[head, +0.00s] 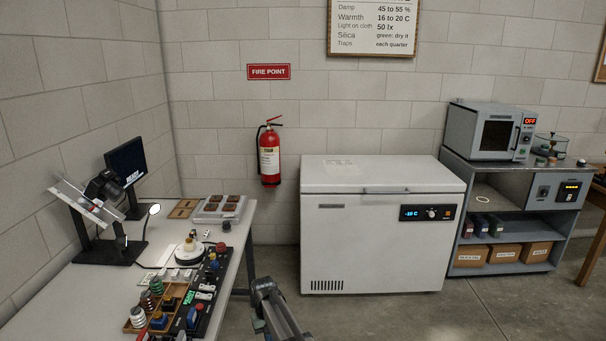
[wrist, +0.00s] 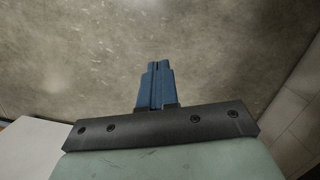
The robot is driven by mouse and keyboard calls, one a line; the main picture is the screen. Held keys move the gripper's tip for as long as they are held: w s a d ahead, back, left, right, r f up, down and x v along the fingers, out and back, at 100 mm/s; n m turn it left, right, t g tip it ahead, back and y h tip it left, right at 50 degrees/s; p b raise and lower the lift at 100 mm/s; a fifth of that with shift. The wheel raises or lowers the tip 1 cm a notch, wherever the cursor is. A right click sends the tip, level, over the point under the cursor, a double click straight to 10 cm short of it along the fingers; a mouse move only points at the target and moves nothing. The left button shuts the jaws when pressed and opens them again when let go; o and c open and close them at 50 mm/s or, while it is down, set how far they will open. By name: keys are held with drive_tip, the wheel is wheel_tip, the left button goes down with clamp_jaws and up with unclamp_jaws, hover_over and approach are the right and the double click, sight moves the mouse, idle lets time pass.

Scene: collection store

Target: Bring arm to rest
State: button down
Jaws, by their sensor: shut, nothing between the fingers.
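My gripper shows in the wrist view, its blue fingers (wrist: 157,84) pressed together with nothing between them. They point out over bare grey floor (wrist: 90,60). In the head view a grey part of my arm (head: 272,308) rises at the bottom, just right of the white worktable (head: 50,305); the fingertips cannot be made out there. The arm appears apart from the table's objects and from the chest freezer (head: 375,250).
The table holds a camera stand with a monitor (head: 127,165), a lamp, a round white device (head: 189,252) and a crowded panel of small parts. A fire extinguisher (head: 269,155) hangs behind. A shelf unit (head: 505,235) stands right. Floor in front of the freezer is clear.

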drive_tip(key=s+d+f+m+g, duration=0.1)
drive_tip(key=s+d+f, duration=0.75)
drive_tip(key=s, duration=0.25)
drive_tip(key=s+d+f+m+g, duration=0.1)
drive_tip(key=s+d+f+g, duration=0.1)
drive_tip(key=s+d+f, duration=0.8)
drive_tip(key=s+d, duration=0.2)
drive_tip(key=s, duration=0.6)
drive_tip(key=s+d+f+m+g, duration=0.1)
drive_tip(key=s+d, duration=0.3)
drive_tip(key=s, duration=0.6)
drive_tip(key=s+d+f+m+g, duration=0.1)
drive_tip(key=s+d, duration=0.3)
drive_tip(key=s, duration=0.5)
drive_tip(key=shift+s+f+y, duration=0.3)
drive_tip(key=shift+f+y, duration=0.1)
